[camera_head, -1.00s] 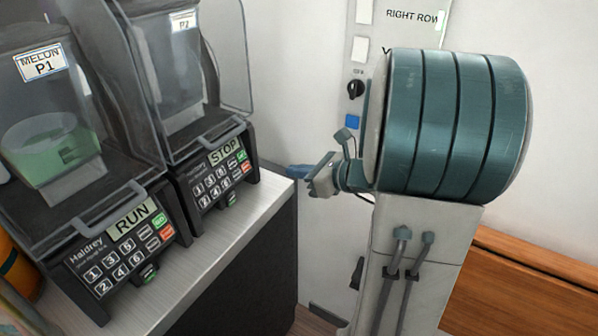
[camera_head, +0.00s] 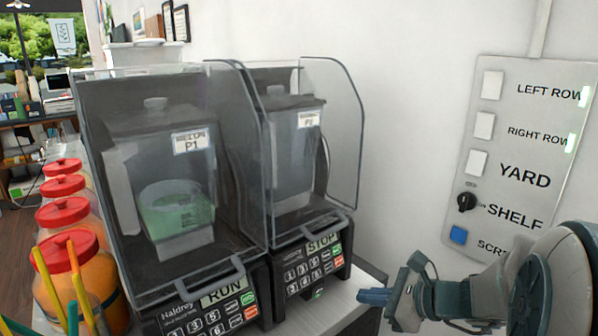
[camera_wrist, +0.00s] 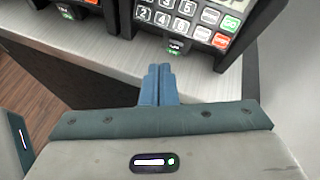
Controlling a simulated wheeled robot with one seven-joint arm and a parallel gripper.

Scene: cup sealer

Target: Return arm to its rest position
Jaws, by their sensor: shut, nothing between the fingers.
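My gripper (camera_head: 374,297) shows at the lower right of the head view, its blue fingers together and empty. It points left, close to the counter edge and right of the second blender. In the wrist view my gripper (camera_wrist: 157,72) has its closed fingers over the counter edge, just below a blender keypad (camera_wrist: 188,20). The fingers hold nothing. My arm (camera_head: 545,280) bends in from the right edge of the head view.
Blender P1 (camera_head: 160,225), labelled MELON with green contents, and blender P2 (camera_head: 292,150) stand in clear covers on the counter (camera_head: 335,306). A switch panel (camera_head: 515,165) is on the wall. Red-lidded jars (camera_head: 65,212) stand at left.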

